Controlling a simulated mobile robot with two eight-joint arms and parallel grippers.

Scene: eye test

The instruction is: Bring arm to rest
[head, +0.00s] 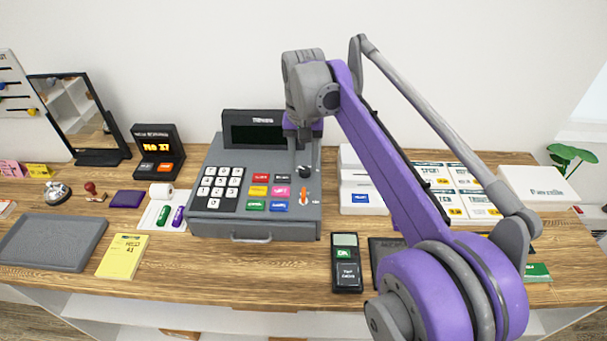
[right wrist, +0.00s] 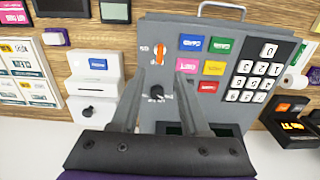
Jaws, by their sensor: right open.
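My right arm (head: 385,165) comes in from the lower right in the head view, bends high over the counter and points down at the grey cash register (head: 226,155). My right gripper (head: 304,148) is over the register's right part; its fingers are hard to make out there. In the right wrist view my right gripper (right wrist: 158,74) is open, its two grey fingers apart with nothing held. The register's black knob (right wrist: 157,93) shows between the fingers, and an orange switch (right wrist: 159,53) lies just past the tips. I cannot tell whether the fingers touch the register. My left gripper is not in view.
The wooden counter (head: 290,275) holds a card terminal (head: 346,275), a white printer-like box (head: 360,200), a grey tray (head: 52,243), a yellow notepad (head: 122,256), a bell (head: 56,192) and a black-framed mirror (head: 80,110). A white box (head: 540,192) stands right of my arm. A wall rises behind.

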